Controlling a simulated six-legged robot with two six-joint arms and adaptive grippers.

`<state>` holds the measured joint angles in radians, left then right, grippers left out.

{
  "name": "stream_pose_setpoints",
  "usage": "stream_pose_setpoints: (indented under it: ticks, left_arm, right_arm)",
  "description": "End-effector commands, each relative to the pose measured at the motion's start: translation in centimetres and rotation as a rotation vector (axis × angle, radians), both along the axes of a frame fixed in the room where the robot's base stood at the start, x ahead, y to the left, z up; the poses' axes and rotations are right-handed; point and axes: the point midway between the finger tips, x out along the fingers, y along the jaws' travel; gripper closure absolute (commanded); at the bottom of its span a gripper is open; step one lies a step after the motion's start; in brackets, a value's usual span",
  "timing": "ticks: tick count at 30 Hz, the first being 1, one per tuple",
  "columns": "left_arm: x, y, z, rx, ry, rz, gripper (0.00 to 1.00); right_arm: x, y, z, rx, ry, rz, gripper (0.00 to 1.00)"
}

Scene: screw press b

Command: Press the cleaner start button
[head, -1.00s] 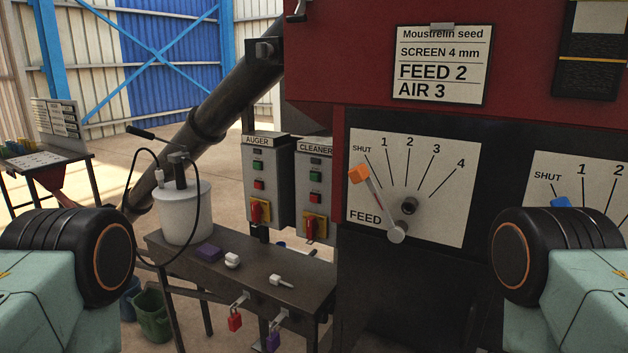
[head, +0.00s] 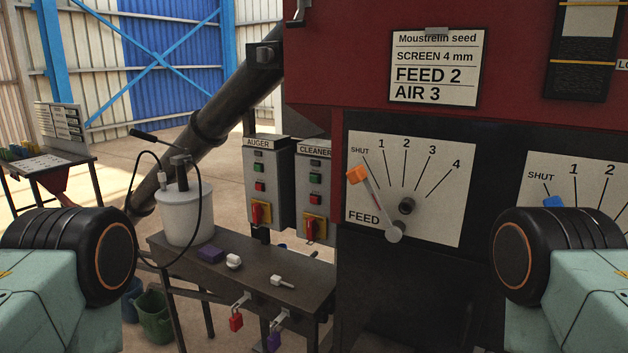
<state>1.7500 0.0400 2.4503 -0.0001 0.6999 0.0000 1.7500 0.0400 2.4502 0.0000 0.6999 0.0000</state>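The cleaner control box (head: 314,203), grey and labelled CLEANER, stands in the middle of the head view, left of the red machine. It has a green button (head: 315,169), a red button (head: 314,188) below it, and a red switch handle on a yellow plate (head: 314,228) at the bottom. The similar auger box (head: 265,178) stands just left of it. Parts of my two arms show at the lower left and lower right, well apart from the box. Neither gripper's fingers show.
A dark bench (head: 222,284) below the boxes holds a white pot (head: 184,214), a purple block (head: 210,255) and small white items. Red (head: 236,321) and purple padlocks hang at its front. The feed dial panel (head: 405,190) is right of the boxes, its orange-tipped lever near SHUT.

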Motion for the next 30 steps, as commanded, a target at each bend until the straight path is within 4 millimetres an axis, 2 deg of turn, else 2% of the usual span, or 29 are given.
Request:
stream_pose_setpoints:
  ticks: [2, 16, 30]
  left_arm:
    - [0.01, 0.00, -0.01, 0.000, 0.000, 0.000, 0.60]
    - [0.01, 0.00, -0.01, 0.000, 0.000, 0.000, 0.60]
    - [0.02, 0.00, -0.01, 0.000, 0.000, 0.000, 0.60]
  right_arm:
    - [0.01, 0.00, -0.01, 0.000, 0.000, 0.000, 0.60]
    - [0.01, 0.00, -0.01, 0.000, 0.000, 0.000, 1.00]
    - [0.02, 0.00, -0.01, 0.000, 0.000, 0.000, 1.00]
